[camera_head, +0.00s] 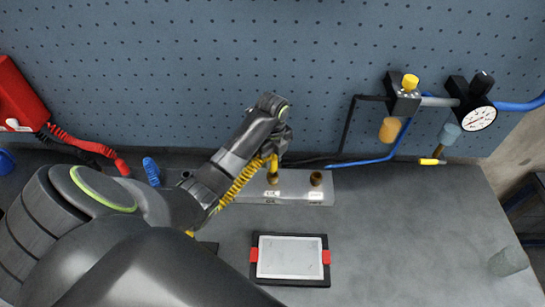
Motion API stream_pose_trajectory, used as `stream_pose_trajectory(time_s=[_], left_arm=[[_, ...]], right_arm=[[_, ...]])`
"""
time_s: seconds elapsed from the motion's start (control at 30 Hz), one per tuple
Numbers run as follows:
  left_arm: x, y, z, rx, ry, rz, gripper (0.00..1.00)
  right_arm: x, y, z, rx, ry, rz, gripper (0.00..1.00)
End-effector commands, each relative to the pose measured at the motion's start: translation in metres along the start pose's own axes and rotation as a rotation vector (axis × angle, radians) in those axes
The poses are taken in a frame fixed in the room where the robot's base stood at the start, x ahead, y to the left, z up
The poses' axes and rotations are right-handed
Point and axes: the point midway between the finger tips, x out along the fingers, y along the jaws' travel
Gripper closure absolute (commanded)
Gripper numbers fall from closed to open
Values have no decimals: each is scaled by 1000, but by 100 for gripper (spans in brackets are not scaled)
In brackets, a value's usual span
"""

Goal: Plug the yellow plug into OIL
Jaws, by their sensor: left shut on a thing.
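My left gripper (275,152) is shut on the yellow plug (272,163), with its yellow coiled hose (240,181) trailing down-left beside my arm. The plug is over a brass socket (272,179) on a pale metal block (296,198) at the back of the bench. I cannot tell whether plug and socket touch. A second brass socket (316,178) stands open to the right. Small white labels mark the block's front, but the lettering is too small to read, so I cannot tell which is OIL. The block's left part is hidden by my arm. My right gripper is out of view.
A tablet in a black frame (290,257) lies on the bench in front. Blue (152,170) and red (122,166) hose ends lie to the left. A regulator (403,96) and gauge (479,119) hang on the pegboard. The bench's right part is mostly clear.

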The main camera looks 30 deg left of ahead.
Motion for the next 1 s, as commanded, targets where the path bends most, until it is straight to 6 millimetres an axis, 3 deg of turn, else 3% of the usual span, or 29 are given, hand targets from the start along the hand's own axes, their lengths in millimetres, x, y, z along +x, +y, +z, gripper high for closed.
stream_pose_trajectory(time_s=[1.0], left_arm=[[26,0,0,0,0,0,97]], right_arm=[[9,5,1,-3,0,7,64]])
